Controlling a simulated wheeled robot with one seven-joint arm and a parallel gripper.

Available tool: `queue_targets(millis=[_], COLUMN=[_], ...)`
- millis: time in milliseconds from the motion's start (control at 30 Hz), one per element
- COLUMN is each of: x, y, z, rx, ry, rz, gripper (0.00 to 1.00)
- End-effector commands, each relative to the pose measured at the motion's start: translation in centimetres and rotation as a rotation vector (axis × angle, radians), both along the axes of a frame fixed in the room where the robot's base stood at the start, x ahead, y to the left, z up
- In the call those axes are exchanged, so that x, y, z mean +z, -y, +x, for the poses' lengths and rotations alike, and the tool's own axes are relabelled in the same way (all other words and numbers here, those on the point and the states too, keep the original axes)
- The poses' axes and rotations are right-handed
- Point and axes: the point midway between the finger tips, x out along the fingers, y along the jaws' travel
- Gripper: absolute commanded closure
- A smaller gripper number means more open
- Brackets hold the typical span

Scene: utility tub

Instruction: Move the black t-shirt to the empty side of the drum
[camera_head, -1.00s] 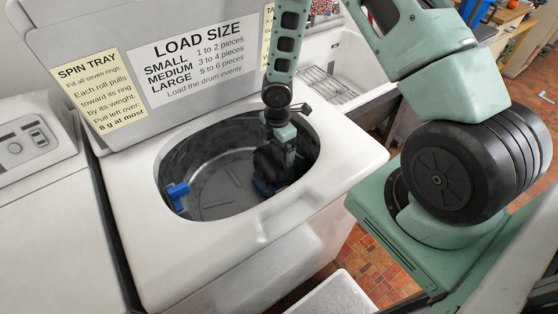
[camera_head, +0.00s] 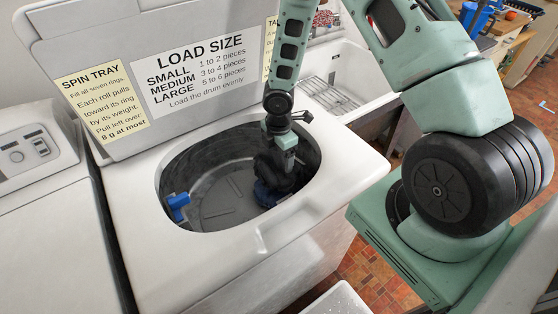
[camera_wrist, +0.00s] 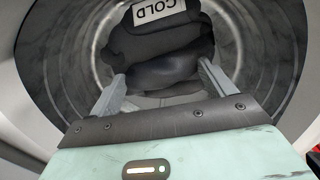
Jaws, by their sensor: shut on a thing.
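The black t-shirt (camera_head: 270,170) is a bunched dark bundle inside the washer drum (camera_head: 215,185), toward its right side. My gripper (camera_head: 282,172) reaches down through the opening and is shut on the t-shirt. In the wrist view the t-shirt (camera_wrist: 160,68) sits between the two grey fingers of my gripper (camera_wrist: 163,82). A blue piece (camera_head: 268,195) shows low beside the t-shirt. Whether the t-shirt touches the floor is hard to tell.
The drum opening has a white rim (camera_head: 290,225) all round. A blue clip-like piece (camera_head: 178,206) is at the drum's left edge. The raised lid (camera_head: 150,80) with signs stands behind.

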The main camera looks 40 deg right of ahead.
Motion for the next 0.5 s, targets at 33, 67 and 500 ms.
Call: queue_targets(millis=[33,67,500], x=[1.3,1.9,7.8], y=[0.1,0.1,0.0], z=[0.1,0.1,0.0], rx=[-0.003,-0.005,0.0], ry=[0.005,0.005,0.001], rz=[0.001,0.001,0.001], gripper=[0.59,0.59,0.59])
